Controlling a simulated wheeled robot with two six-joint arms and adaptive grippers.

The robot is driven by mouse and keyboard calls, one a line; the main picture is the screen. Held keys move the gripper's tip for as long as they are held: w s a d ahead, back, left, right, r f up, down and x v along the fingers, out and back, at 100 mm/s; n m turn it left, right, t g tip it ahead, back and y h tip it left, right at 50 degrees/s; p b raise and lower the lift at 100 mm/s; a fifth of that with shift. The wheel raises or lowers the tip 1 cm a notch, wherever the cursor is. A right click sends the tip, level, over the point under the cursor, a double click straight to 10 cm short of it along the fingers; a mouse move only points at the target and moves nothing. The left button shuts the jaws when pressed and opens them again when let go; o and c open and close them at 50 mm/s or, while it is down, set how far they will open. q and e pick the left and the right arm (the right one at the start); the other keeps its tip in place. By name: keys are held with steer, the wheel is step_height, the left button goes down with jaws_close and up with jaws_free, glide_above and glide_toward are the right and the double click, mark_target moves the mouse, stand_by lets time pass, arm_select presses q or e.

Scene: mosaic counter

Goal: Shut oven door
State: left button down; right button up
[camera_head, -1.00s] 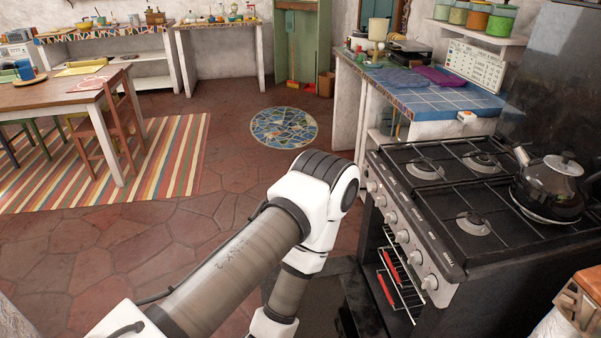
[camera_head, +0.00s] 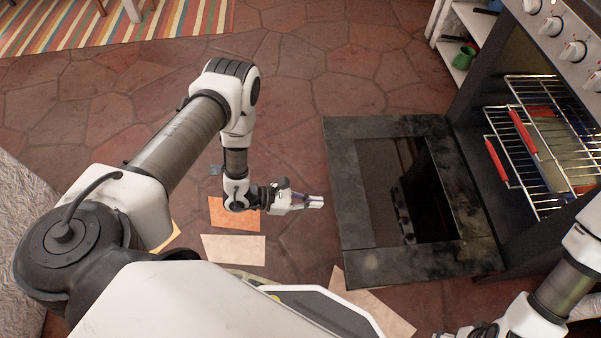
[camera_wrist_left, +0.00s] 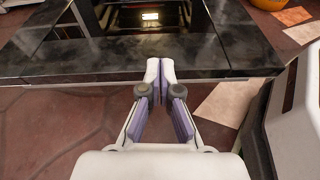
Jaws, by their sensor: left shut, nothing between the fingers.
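The oven door (camera_head: 358,240) hangs fully open, lying flat and low in front of the oven (camera_head: 480,120), with its dark glass facing up. My left gripper (camera_head: 318,201) is just left of the door's free edge, shut and empty. In the left wrist view the shut fingertips (camera_wrist_left: 160,66) point at the door's free edge (camera_wrist_left: 100,75); I cannot tell whether they touch it. My right arm shows at the lower right of the head view, with its fingers cut off by the frame's bottom edge.
Wire racks (camera_head: 530,130) with red-edged parts sit inside the oven, some sticking out toward the opening. Stove knobs (camera_head: 573,52) line the front above. Loose paper-like sheets (camera_head: 233,249) lie on the stone floor. A striped rug (camera_head: 180,22) is at the upper left.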

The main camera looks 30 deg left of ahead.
arm_select(q)
steer(key=s+a+f+b, duration=0.1)
steer(key=s+f+b, duration=0.1)
steer(key=f, duration=0.4)
steer(key=s+a+f+b, duration=0.2)
steer(key=f+b, duration=0.1)
steer(key=f, duration=0.2)
steer(key=s+f+b+x, duration=0.1)
steer(key=b+x, duration=0.3)
steer(key=x, duration=0.6)
steer(key=shift+n+y, duration=0.3)
steer(key=shift+n, duration=0.1)
steer(key=shift+w+d+r, duration=0.1)
steer(key=shift+w+r, duration=0.15)
steer(key=shift+r, duration=0.85)
steer(key=shift+w+d+r, duration=0.15)
steer(key=shift+w+r, duration=0.05)
steer(key=shift+r, duration=0.9)
arm_select(e)
step_height(320, 180, down, 13)
steer(key=shift+w+a, duration=0.15)
steer(key=shift+a, duration=0.1)
steer(key=shift+r, duration=0.15)
